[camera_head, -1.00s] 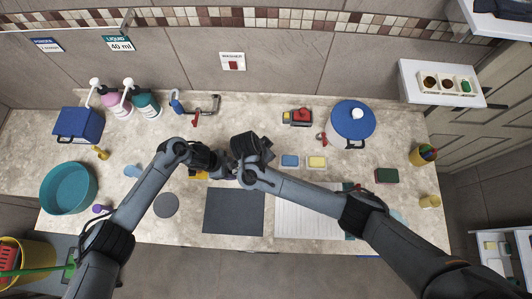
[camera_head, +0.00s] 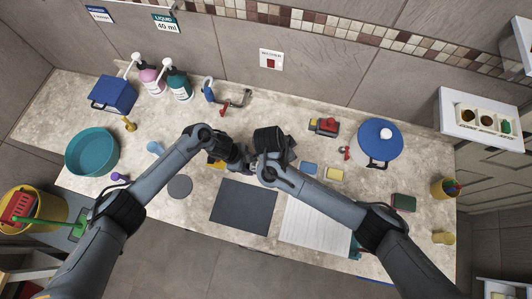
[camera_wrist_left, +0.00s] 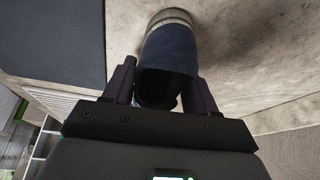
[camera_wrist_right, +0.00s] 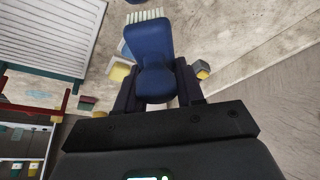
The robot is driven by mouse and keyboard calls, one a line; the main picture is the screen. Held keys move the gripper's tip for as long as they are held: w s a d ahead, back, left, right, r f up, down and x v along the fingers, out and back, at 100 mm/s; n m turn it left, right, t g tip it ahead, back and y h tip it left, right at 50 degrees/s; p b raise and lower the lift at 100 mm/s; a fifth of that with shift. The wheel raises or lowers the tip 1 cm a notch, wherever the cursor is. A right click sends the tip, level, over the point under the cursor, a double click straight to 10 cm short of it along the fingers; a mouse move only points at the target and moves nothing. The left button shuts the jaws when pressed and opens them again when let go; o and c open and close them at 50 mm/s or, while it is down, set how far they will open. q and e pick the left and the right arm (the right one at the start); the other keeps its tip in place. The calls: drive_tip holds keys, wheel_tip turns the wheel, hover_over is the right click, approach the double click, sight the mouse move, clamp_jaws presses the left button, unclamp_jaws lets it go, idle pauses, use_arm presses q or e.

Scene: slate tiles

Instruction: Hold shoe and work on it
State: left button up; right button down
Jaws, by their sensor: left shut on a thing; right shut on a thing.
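In the left wrist view a navy shoe (camera_wrist_left: 172,48) with a pale rim at its far end and a dark opening sits between the fingers of my left gripper (camera_wrist_left: 160,85), which is shut on it. In the right wrist view my right gripper (camera_wrist_right: 155,85) is shut on a blue brush (camera_wrist_right: 150,42) with pale bristles at its far end. In the head view my left gripper (camera_head: 238,160) and the dark right gripper (camera_head: 270,142) are close together over the counter, behind the dark mat (camera_head: 243,207). They mostly hide the shoe and brush; contact between the two cannot be told.
A ribbed white board (camera_head: 315,224) lies right of the mat, a grey disc (camera_head: 180,187) left. Blue (camera_head: 309,168) and yellow sponges (camera_head: 334,173) lie right of the grippers. A blue-lidded pot (camera_head: 380,138) and teal basin (camera_head: 92,152) stand at the sides.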

use_arm(q)
drive_tip(key=o, duration=1.4)
